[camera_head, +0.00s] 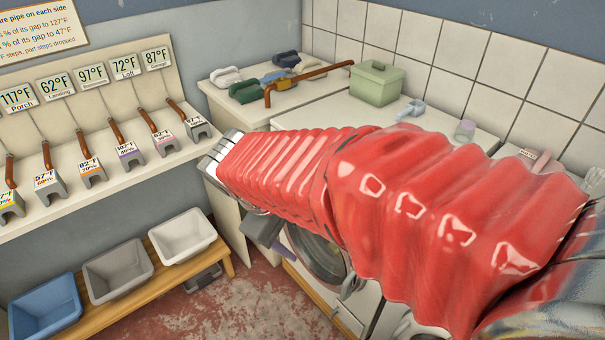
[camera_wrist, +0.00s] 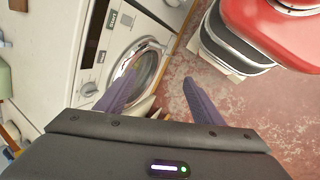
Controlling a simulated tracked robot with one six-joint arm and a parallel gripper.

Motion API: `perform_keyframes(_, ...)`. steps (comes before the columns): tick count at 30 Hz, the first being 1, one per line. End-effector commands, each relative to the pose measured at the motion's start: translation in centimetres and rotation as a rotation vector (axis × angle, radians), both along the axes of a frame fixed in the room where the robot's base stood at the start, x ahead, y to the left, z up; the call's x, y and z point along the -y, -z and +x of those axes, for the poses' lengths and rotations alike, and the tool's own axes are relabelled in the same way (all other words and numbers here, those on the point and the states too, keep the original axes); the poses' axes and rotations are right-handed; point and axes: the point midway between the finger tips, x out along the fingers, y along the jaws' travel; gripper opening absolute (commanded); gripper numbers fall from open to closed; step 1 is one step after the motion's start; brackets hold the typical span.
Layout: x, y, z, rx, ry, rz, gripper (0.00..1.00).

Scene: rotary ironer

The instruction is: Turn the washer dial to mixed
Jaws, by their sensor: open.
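The white washer (camera_wrist: 124,35) is in the left half of the wrist view, with its round glass door (camera_wrist: 147,65) beside its control strip. A small dark round knob (camera_wrist: 88,90) on that strip looks like the dial; its pointer and the small labels are too small to read. My gripper (camera_wrist: 162,92) is open and empty, its two purple fingers spread wide. The left finger overlaps the door's edge in the picture, and I see no contact with the knob. In the head view my red arm hides the washer's panel and dial; only part of the round door (camera_head: 318,258) shows.
A green lidded box (camera_head: 377,84) and a copper pipe (camera_head: 310,81) are on the counter behind my arm. Several pipe stands line the left wall shelf (camera_head: 95,178). Below it, a wooden bench (camera_head: 150,285) holds blue, grey and white bins. Some reddish floor (camera_head: 235,300) is clear.

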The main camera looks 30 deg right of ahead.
Motion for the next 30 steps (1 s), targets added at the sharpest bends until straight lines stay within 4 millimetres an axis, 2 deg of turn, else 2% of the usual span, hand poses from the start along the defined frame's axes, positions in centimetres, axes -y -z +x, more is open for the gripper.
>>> perform_keyframes(15, 5.0, 3.1, 5.6, -0.388, -0.247, -0.368, 0.61)
perform_keyframes(21, 6.2, 4.4, 8.4, -0.525, -0.347, -0.511, 0.61)
perform_keyframes(30, 7.0, 6.9, 13.1, -0.716, -0.501, -0.728, 0.61)
